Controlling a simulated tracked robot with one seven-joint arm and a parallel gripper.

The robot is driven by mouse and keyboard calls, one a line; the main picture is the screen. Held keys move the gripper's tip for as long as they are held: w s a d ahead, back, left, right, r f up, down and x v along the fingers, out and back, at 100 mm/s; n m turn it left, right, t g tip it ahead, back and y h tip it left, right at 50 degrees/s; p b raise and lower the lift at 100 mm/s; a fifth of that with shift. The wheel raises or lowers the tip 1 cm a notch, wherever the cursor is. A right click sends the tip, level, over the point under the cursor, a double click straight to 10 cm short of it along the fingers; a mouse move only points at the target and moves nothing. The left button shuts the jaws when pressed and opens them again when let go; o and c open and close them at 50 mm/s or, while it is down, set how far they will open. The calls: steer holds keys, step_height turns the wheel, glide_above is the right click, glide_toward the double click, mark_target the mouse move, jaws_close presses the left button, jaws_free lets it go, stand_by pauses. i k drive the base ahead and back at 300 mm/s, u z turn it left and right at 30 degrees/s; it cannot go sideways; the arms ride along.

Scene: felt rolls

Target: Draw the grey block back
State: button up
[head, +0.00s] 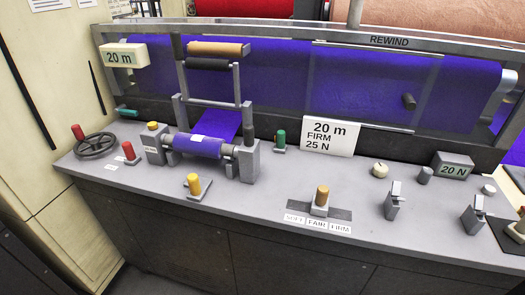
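A blue felt roll (197,146) with a white label lies level between two grey blocks. The left grey block (154,150) has a yellow cap on top and a small label on its front. The right grey block (249,161) stands at the roll's other end, with a grey round part (230,152) between it and the roll. Both blocks sit on the grey bench top, close to the roll's ends. Which block the task means is not marked. My gripper is not in view.
A black handwheel (96,145) and red knob (129,151) stand left. A yellow knob (193,184) stands in front of the roll. A selector (320,200) sits over SOFT, FAIR, FIRM labels. A sign (318,137) reads "20 m FIRM 25 N". Blue felt (350,90) hangs behind.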

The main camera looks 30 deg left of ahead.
mark_target(248, 154)
steer(key=z, duration=1.3)
steer(key=i, duration=0.1)
steer(key=u, duration=3)
steer(key=k, duration=0.85)
steer(key=u, duration=0.25)
steer(key=i, duration=0.85)
steer(key=z, duration=0.15)
